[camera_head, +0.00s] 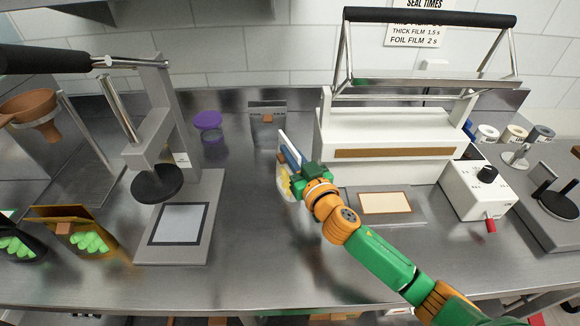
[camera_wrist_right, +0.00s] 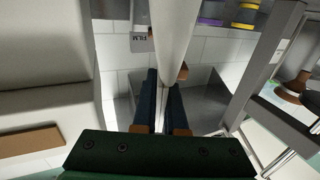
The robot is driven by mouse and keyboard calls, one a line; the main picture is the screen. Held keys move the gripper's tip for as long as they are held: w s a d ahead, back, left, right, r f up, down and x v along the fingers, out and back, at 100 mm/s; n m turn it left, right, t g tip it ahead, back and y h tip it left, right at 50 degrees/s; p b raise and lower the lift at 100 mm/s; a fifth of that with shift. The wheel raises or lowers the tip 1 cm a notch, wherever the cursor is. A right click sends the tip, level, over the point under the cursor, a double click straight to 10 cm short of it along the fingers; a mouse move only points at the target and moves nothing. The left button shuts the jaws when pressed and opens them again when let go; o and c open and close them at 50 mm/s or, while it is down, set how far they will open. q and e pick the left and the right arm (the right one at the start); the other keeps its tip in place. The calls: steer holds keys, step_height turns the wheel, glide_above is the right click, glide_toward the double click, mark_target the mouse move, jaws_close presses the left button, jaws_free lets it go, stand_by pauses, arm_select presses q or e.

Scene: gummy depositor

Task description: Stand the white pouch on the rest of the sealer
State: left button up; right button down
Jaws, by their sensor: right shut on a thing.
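The white pouch (camera_head: 284,188) hangs left of the sealer in the head view, clear of its body. It has a pale upper edge and yellow contents low down. My right gripper (camera_head: 291,160) is shut on its upper part. In the right wrist view the pouch is a pale strip (camera_wrist_right: 172,40) seen nearly edge-on between the dark fingers (camera_wrist_right: 164,105). The white sealer (camera_head: 390,135) stands to the right, with its black-handled bar raised. Its rest (camera_head: 410,219), a low grey plate with a cream pad, lies in front, right of the pouch. My left gripper is out of view.
A press (camera_head: 175,115) with a scale-like plate stands on the left. The white control box (camera_head: 476,190) is right of the rest. Open counter lies between press and sealer.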

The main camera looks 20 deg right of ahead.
step_height(320, 180, up, 3)
steer(key=shift+f, duration=0.1)
steer(key=s+r, duration=0.1)
steer(key=r, duration=0.1)
steer(key=s+r+p, duration=0.1)
steer(key=r, duration=0.1)
steer(key=shift+s+d, duration=0.3)
steer(key=shift+s+d+r+n+g+y+p, duration=0.5)
steer(key=shift+s+d+r+n+y+p, duration=1.1)
steer(key=shift+s+r+p, duration=2.9)
steer(key=s+a+f+n+g+y+b, duration=0.4)
steer(key=s+f+n+g+y+b, duration=0.1)
steer(key=s+f+y, duration=0.4)
steer(key=shift+s+a+f+n+g+y, duration=0.15)
steer(key=shift+s+f+n+g+y, duration=0.25)
steer(key=shift+s+n+g, duration=0.4)
